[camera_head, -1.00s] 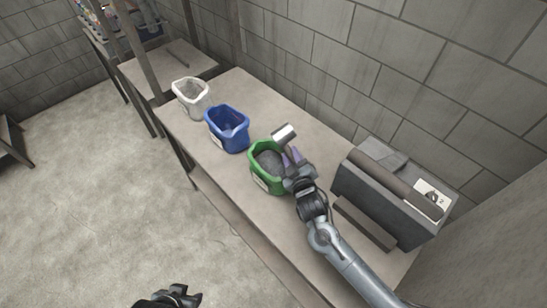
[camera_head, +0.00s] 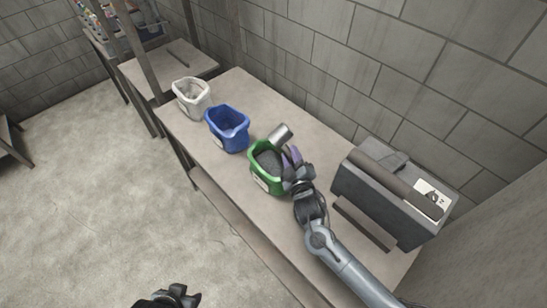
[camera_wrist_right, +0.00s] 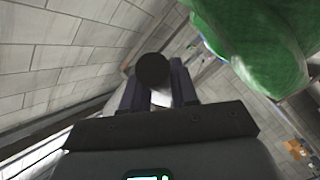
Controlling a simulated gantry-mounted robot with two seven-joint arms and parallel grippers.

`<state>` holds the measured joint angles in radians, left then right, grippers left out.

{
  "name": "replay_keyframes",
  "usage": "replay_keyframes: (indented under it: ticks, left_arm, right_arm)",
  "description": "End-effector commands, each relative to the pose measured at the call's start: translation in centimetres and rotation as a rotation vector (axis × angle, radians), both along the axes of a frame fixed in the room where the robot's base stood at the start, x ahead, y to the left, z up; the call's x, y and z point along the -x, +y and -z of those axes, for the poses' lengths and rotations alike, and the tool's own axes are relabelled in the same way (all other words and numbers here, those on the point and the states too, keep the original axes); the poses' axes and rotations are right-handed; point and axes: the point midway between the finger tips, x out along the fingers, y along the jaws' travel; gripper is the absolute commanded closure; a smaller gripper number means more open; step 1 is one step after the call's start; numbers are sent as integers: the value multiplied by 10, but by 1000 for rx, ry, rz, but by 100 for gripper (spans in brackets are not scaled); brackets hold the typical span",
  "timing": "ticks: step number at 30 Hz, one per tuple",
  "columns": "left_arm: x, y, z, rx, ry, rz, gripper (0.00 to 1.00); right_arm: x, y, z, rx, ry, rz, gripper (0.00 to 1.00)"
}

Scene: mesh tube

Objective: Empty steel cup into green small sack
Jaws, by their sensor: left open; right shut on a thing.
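My right gripper (camera_head: 291,157) is shut on the cup beside the sack. In the right wrist view the cup's round dark end (camera_wrist_right: 153,70) shows between the fingers (camera_wrist_right: 158,97), with the green sack (camera_wrist_right: 262,45) at the upper right. Dark grey content fills the sack's opening. The cup's inside is hidden from the head camera. My left gripper (camera_head: 177,295) is open and empty at the bottom edge, over the floor.
A blue sack (camera_head: 228,130) and a white sack (camera_head: 191,97) stand farther back on the table (camera_head: 245,88). A dark grey machine (camera_head: 392,195) stands on the right of the table, close to my right arm. A block wall runs behind the table.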

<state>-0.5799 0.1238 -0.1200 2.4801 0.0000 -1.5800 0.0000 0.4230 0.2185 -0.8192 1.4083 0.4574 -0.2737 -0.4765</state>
Motion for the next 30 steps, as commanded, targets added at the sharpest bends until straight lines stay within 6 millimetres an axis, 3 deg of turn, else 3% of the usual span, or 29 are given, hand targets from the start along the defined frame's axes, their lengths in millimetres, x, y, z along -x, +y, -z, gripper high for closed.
replay_keyframes:
  ticks: [4, 17, 28, 30]
  left_arm:
    - [0, -1, 0, 5, 0, -4, 57]
    - [0, -2, 0, 9, 0, -5, 57]
    - [0, 1, 2, -3, 1, 1, 57]
    - [0, 1, 2, -3, 1, 2, 57]
  right_arm:
    - [-1, -1, 2, -216, 119, -1, 100]
    - [-1, -1, 4, -351, 197, -1, 100]
    - [-1, 0, 9, -662, 375, -5, 100]
    - [-5, -8, 10, -720, 406, -2, 100]
